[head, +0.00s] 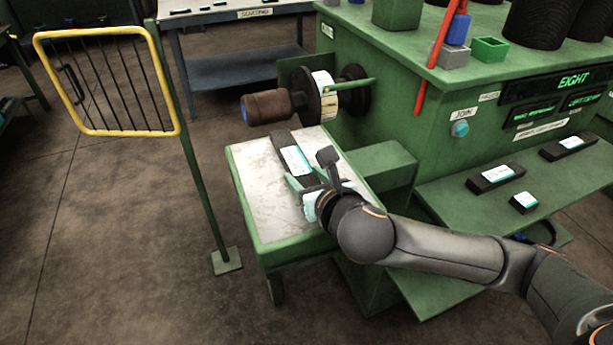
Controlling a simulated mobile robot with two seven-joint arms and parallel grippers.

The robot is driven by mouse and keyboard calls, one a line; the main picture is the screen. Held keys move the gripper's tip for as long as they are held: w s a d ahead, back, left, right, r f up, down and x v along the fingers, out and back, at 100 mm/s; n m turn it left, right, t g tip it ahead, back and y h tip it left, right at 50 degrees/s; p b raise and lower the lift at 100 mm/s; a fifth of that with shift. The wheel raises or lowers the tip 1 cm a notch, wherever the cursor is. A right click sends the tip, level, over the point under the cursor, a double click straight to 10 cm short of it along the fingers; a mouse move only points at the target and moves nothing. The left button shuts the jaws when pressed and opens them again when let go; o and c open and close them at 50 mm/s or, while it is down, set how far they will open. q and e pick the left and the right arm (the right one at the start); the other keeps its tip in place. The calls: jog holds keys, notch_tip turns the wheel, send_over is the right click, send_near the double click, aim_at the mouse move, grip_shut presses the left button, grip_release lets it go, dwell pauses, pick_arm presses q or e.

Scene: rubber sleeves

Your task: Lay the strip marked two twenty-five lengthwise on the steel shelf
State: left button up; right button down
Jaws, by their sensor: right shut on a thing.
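The steel shelf (257,195) is a pale, worn metal plate in a green frame, left of centre in the head view. A dark strip (280,140) with a white and teal label lies over it, running roughly along the shelf's long side. The label's figures are too small to read. My right gripper (308,187) is shut on the strip's near end, and its fingers hide part of that end. I cannot tell whether the strip rests on the plate or hangs just above it. My left gripper is not in view.
A green machine with a brown-handled roller (270,107) stands behind the shelf. Other labelled dark pieces (496,178) lie on a green side shelf (450,200) at right. A yellow-framed gate (108,82) on a post stands left. The shelf's left part is bare.

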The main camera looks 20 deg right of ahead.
jog(key=shift+f, duration=0.55)
jog(key=shift+c, duration=0.7)
grip_release()
